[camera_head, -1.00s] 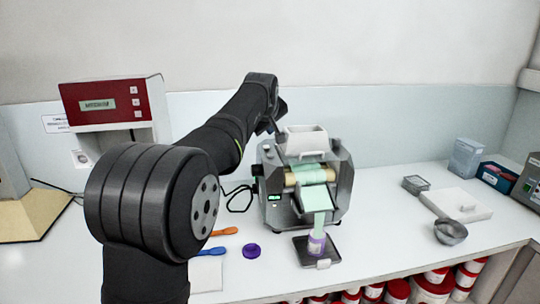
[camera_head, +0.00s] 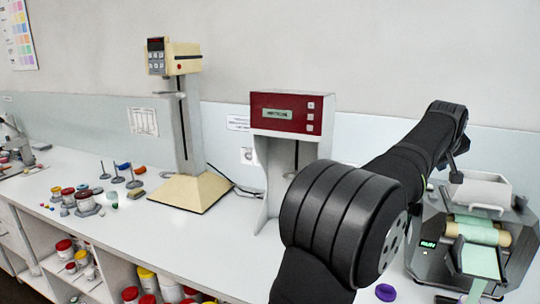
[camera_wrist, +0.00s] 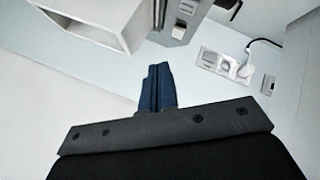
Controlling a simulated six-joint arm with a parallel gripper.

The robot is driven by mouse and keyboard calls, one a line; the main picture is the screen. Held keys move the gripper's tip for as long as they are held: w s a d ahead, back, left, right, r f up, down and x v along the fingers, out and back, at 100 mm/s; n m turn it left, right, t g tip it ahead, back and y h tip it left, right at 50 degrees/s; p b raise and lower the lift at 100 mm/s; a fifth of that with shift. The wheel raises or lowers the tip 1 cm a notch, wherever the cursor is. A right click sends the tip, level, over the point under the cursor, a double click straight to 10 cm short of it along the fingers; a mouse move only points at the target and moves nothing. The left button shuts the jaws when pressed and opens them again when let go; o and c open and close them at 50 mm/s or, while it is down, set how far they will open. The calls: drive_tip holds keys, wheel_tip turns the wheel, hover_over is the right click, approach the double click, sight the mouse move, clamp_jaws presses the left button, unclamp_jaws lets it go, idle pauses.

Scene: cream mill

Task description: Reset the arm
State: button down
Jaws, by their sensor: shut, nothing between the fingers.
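My gripper (camera_wrist: 157,88) shows in the wrist view as two blue fingers pressed together, with nothing between them. In the head view, my black arm reaches from the lower middle toward the right; its far end is up beside the mill, and the fingers there cannot be made out. The mill (camera_head: 428,262) stands at the right edge, with a white hopper (camera_head: 482,192) on top, cream rollers (camera_head: 478,232) and pale green cream on its apron (camera_head: 480,262). In the wrist view, a white box-like part (camera_wrist: 85,22), seemingly the hopper, is at upper left, apart from the fingers.
A red-fronted machine (camera_head: 292,114) stands left of my arm, and a cream stand mixer (camera_head: 180,130) further left. Small jars (camera_head: 85,200) and tools sit at the bench's left. Bare bench (camera_head: 215,245) lies in front. Wall sockets (camera_wrist: 222,64) with a plugged cable show in the wrist view.

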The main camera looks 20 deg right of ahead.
wheel_tip(320, 180, up, 3)
drive_tip(key=shift+f, duration=0.1)
idle(0.4)
